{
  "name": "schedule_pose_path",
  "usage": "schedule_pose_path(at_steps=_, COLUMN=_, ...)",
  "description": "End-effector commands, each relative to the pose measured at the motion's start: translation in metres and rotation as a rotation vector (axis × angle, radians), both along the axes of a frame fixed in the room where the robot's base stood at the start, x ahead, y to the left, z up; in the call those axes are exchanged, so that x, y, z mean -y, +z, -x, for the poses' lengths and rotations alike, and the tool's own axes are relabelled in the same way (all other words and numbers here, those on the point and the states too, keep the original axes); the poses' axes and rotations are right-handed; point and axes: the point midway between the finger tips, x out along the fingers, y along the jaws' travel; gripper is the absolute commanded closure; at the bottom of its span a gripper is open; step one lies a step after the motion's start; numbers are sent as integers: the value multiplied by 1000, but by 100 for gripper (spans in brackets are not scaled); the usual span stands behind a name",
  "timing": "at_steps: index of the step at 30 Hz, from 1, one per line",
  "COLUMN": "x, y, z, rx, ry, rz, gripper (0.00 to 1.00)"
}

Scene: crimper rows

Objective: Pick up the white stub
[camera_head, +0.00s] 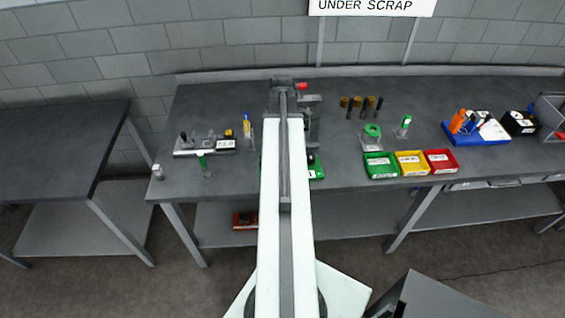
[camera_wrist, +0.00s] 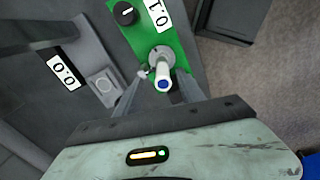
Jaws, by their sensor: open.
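The white stub (camera_wrist: 161,73) shows in the wrist view as a short white cylinder with a blue end facing the camera. It stands at a round grey fitting (camera_wrist: 161,55) on a green plate (camera_wrist: 183,42). My gripper (camera_wrist: 160,88) is open, with one finger on each side of the stub; I cannot tell whether either touches it. In the head view my arm covers the stub, and only part of the green plate (camera_head: 317,172) shows beside the arm.
A black knob (camera_wrist: 125,13) and a "0.1" label (camera_wrist: 159,14) are on the green plate. Green (camera_head: 380,167), yellow (camera_head: 411,164) and red (camera_head: 441,162) bins stand to the right on the bench (camera_head: 340,155). A green-topped post (camera_head: 204,163) stands left.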

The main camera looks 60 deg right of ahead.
Motion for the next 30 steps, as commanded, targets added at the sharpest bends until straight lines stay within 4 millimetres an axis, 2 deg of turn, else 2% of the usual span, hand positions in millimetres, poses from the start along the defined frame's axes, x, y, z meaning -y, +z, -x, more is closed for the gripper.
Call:
schedule_pose_path(at_steps=4, x=-2, y=-13, z=0, rx=0, ry=0, rz=0, gripper=54)
schedule_pose_path(at_steps=11, x=-4, y=-51, z=1, rx=0, ry=0, rz=0, gripper=54)
schedule_pose_path(at_steps=19, x=-4, y=-50, z=1, rx=0, ry=1, rz=0, gripper=54)
schedule_pose_path(at_steps=24, x=-4, y=-50, z=0, rx=0, ry=1, rz=0, gripper=100)
schedule_pose_path(at_steps=30, x=-4, y=-50, z=0, rx=0, ry=2, rz=0, gripper=100)
